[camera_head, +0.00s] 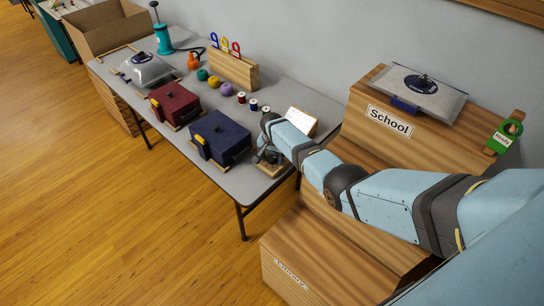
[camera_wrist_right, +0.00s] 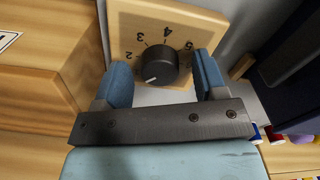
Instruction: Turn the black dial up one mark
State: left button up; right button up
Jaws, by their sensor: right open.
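The black dial (camera_wrist_right: 162,66) sits on a light wooden board (camera_wrist_right: 150,18) in the right wrist view. The numbers 2, 3, 4 and 5 show around it. A white pointer line on the dial faces lower left, below the 2; any mark there is hidden. My right gripper (camera_wrist_right: 163,78) is open, with one blue finger on each side of the dial. Gaps appear between fingers and dial, though depth is hard to judge. In the head view, my right gripper (camera_head: 266,153) is over the wooden board (camera_head: 269,171) at the table's near right end. My left gripper is out of view.
The grey table (camera_head: 222,180) also holds a dark blue box (camera_head: 222,137), a dark red box (camera_head: 175,103), several yarn balls and spools, and a white card (camera_head: 299,120). A wooden School box (camera_head: 385,125) stands to the right, with a Library box (camera_head: 318,262) in front.

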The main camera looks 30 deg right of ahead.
aim_at(272, 157)
notch_tip(272, 157, up, 14)
jog(key=p, duration=0.1)
jog(key=shift+p, duration=0.3)
jog(key=shift+f, duration=0.15)
dwell(0.3)
jog(key=s+a+f+n+t, duration=0.2)
jog(key=s+f+n+t, duration=0.1)
jog(key=s+f, duration=0.4)
jog(key=s+a+f+n+t, duration=0.25)
jog(key=s+f, duration=0.25)
jog(key=s, duration=0.4)
jog(key=s+a+r+n+t+y, duration=0.1)
jog(key=s+a+r+n, duration=0.1)
jog(key=s, duration=0.5)
jog(key=s+a+r+n+t+y+p, duration=0.1)
jog(key=s+a+r+n+t, duration=0.1)
jog(key=s, duration=0.6)
jog(key=s+a+r+n+t+y, duration=0.1)
jog(key=s+a+r+n+t, duration=0.1)
jog(key=s+a, duration=0.4)
jog(key=shift+s+r+n, duration=0.55)
jog(key=shift+s+r, duration=0.15)
jog(key=shift+r, duration=0.05)
